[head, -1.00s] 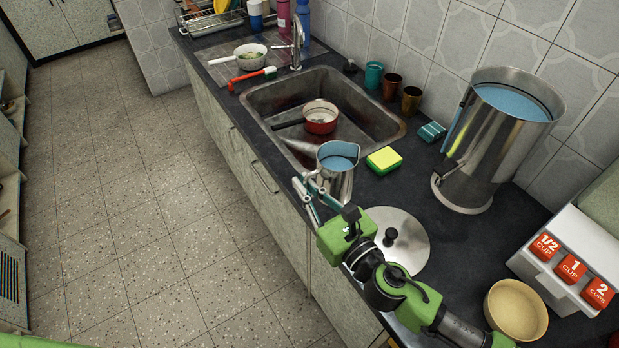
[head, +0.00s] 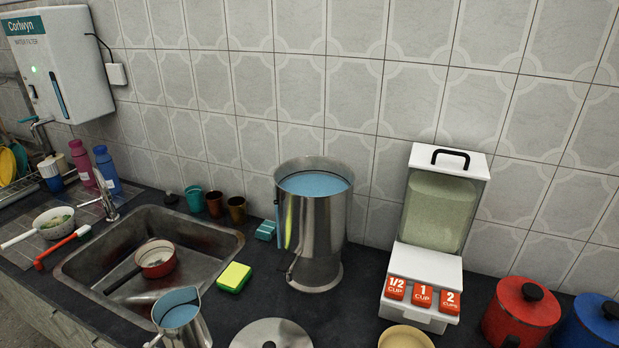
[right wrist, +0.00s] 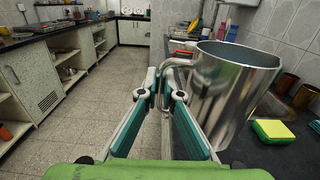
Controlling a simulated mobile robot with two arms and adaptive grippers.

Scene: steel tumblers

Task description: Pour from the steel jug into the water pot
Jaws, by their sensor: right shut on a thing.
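The steel jug (head: 183,327) holds blue liquid and stands upright in front of the sink's right corner; the head view cuts off its lower part. In the right wrist view the jug (right wrist: 235,92) is large, with its handle towards my right gripper (right wrist: 166,92). That gripper is shut on the jug's handle. I cannot tell whether the jug's base touches the counter. The water pot (head: 322,232) is a tall steel vessel with an open top and blue water near its rim, behind and right of the jug. My left gripper is not in view.
A pot lid (head: 250,337) lies right of the jug. A yellow-green sponge (head: 234,277) lies between jug and water pot. The sink (head: 100,262) holds a red pan (head: 156,260). A dispenser (head: 436,230) and a tan bowl (head: 405,338) are right of the water pot.

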